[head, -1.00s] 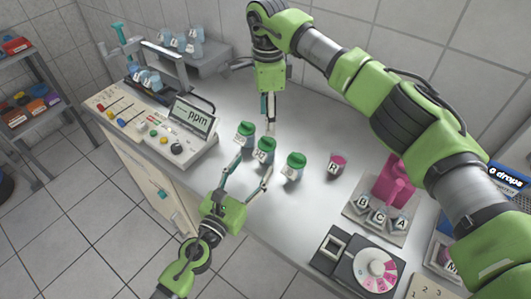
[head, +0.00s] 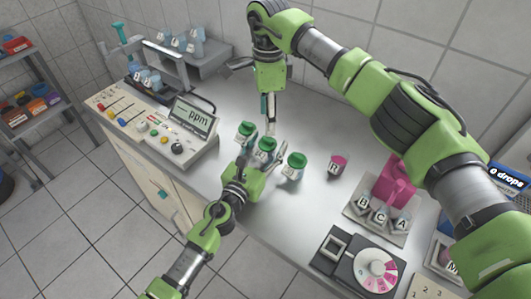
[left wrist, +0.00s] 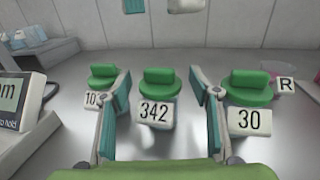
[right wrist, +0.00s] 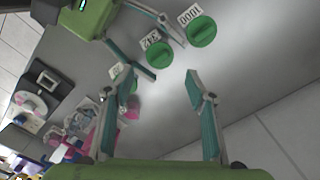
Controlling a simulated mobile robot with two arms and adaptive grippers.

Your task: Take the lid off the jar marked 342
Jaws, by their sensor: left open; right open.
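The jar marked 342 (left wrist: 155,114) has a green lid (left wrist: 159,84) with a raised grip, and the lid is on. It is the middle jar of three in the head view (head: 264,149). My left gripper (head: 262,156) is open, with one finger on either side of this jar; it also shows in the left wrist view (left wrist: 160,80). I cannot tell whether the fingers touch it. My right gripper (head: 269,107) is open and empty, pointing down behind the jars. The right wrist view shows the 342 lid (right wrist: 158,54) beyond its fingertips (right wrist: 160,75).
Two more green-lidded jars flank it closely: one marked 30 (left wrist: 249,122) and one on the left (left wrist: 104,78) with a partly covered label. A pink-topped cup marked R (head: 337,165) stands to the right. The ppm meter (head: 180,135) is left. Bench behind the jars is clear.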

